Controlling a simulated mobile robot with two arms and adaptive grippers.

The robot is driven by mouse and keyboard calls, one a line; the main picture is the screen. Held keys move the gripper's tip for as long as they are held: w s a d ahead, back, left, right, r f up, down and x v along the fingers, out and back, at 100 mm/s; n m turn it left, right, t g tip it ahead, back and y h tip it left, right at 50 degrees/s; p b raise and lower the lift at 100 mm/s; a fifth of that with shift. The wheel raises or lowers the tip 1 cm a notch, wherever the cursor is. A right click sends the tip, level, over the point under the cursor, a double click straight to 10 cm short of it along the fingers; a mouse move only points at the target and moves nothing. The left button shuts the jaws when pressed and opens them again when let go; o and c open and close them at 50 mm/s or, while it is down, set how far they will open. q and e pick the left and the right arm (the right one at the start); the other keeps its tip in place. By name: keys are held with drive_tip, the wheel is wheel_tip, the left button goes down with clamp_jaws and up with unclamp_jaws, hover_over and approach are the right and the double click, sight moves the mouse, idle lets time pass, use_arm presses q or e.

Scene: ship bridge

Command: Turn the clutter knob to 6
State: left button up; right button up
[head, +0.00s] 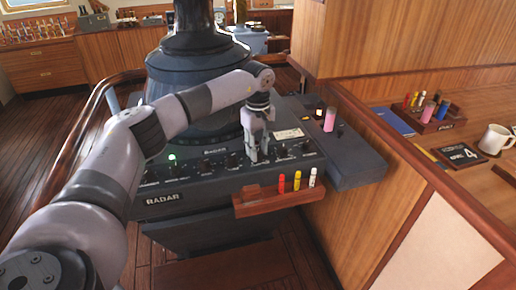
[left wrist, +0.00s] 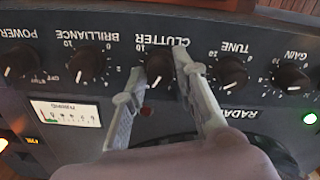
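The clutter knob (left wrist: 158,65) is a black round knob under the upside-down word CLUTTER in the left wrist view. Its white pointer mark is on the picture's lower side; I cannot read the number it points at. My left gripper (left wrist: 158,68) is open, with one finger on each side of the knob. Whether the fingers touch it I cannot tell. In the head view my left gripper (head: 258,155) points down at the radar panel (head: 218,180) and hides the clutter knob. My right gripper is in neither view.
Brilliance knob (left wrist: 86,65) and tune knob (left wrist: 231,72) flank the clutter knob closely. Power knob (left wrist: 20,60) and gain knob (left wrist: 290,78) lie further out. A wooden rack (head: 277,199) with coloured markers stands at the panel's front edge. A wooden partition (head: 400,150) is at right.

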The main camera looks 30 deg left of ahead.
use_arm(q)
drive_tip(key=o, duration=0.3)
wheel_tip(320, 180, up, 12)
drive_tip(key=shift+f, duration=0.1)
idle(0.6)
idle(0.3)
